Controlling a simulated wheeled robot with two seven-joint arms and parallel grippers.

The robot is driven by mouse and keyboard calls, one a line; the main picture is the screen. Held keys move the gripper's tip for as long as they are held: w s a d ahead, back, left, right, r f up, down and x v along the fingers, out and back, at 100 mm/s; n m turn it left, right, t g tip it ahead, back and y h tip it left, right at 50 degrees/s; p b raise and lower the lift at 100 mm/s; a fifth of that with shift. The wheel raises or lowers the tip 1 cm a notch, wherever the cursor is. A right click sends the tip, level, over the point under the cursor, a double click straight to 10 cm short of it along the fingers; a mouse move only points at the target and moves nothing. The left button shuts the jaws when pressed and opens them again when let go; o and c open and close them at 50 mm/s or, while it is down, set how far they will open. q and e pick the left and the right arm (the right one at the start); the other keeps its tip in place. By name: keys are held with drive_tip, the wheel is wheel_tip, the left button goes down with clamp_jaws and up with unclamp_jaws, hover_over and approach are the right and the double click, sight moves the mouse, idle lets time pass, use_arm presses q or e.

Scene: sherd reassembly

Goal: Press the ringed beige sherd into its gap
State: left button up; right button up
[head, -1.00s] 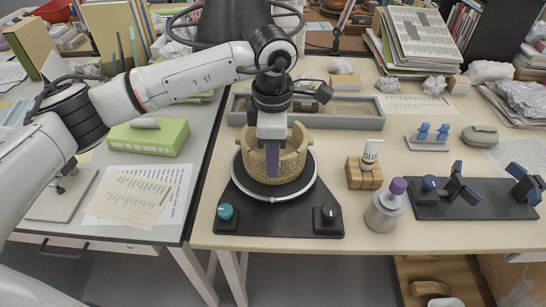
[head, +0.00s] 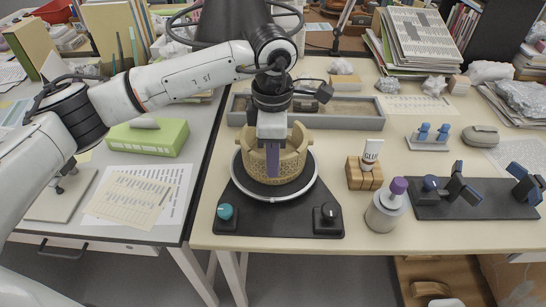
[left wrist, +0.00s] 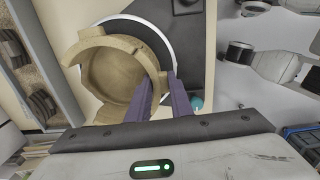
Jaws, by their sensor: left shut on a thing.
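The beige vessel (head: 296,160) stands on a round turntable with a pale rim (head: 313,180) on a black base. Its upper edge is stepped and uneven. My left gripper (head: 272,172) points down at the vessel's near wall, with purple fingers. In the left wrist view the fingers (left wrist: 168,92) close on beige material at the wall of the vessel (left wrist: 90,50). The ringed sherd is mostly hidden by the fingers, and I cannot tell it apart from the wall or see whether it is flush. My right gripper is not in view.
The base carries a teal knob (head: 225,212) and a black knob (head: 328,213). To the right are a glue tube (head: 371,152) in a wooden block (head: 362,176), a purple-capped jar (head: 385,213) and a dark board (head: 483,208). A grey tray (head: 365,122) lies behind.

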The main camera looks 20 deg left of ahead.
use_arm(q)
drive_tip(key=shift+f, duration=0.2)
drive_tip(key=o, duration=1)
drive_tip(key=shift+c, duration=0.2)
drive_tip(key=shift+r, duration=0.1)
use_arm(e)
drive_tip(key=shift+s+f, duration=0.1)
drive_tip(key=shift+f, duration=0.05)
use_arm(q)
wheel_tip(320, 180, up, 9)
drive_tip(key=shift+f, duration=0.1)
drive_tip(key=shift+s+r, duration=0.1)
drive_tip(key=shift+r, duration=0.65)
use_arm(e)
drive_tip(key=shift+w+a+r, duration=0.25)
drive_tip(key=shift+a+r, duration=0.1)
